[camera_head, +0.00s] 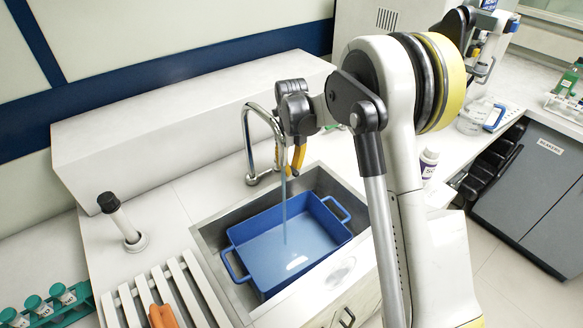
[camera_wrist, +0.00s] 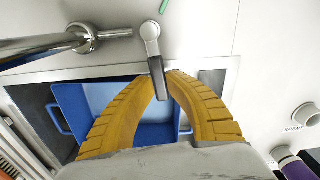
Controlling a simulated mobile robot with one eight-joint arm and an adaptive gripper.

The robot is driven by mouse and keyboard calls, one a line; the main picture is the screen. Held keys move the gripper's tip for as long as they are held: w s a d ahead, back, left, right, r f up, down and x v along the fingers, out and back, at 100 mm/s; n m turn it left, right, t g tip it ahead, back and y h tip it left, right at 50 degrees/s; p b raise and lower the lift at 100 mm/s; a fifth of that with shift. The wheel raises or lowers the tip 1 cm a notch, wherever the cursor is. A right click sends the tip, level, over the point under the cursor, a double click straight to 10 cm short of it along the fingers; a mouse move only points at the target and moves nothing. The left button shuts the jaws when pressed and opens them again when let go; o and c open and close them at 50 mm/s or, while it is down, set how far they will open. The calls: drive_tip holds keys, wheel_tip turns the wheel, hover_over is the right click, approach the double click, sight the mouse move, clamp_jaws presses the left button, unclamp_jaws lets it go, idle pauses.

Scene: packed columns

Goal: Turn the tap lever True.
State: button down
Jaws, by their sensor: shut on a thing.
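The chrome gooseneck tap (camera_head: 262,140) stands at the back edge of the sink, and a stream of water (camera_head: 285,215) runs from it into the blue tub (camera_head: 236,239). In the wrist view the tap's lever (camera_wrist: 153,50) has a grey round top and a darker arm reaching down between my yellow fingertips. My gripper (camera_head: 298,160) is beside the tap, fingers pointing down; in the wrist view its fingertips (camera_wrist: 167,76) close on the lever's end. The lever is hidden behind my gripper in the head view.
The tub sits in the steel sink (camera_head: 208,237). A black-capped post (camera_head: 122,219) and a slatted rack (camera_head: 180,290) are on the left. A white bottle with a purple label (camera_head: 429,162) stands right of the sink. A raised white ledge (camera_head: 180,105) runs behind.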

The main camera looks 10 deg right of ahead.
sight(292, 169)
drive_tip(key=c, duration=1.3)
unclamp_jaws()
drive_tip(key=shift+c, duration=0.2)
wheel_tip(292, 169, up, 12)
drive_tip(key=shift+c, duration=0.5)
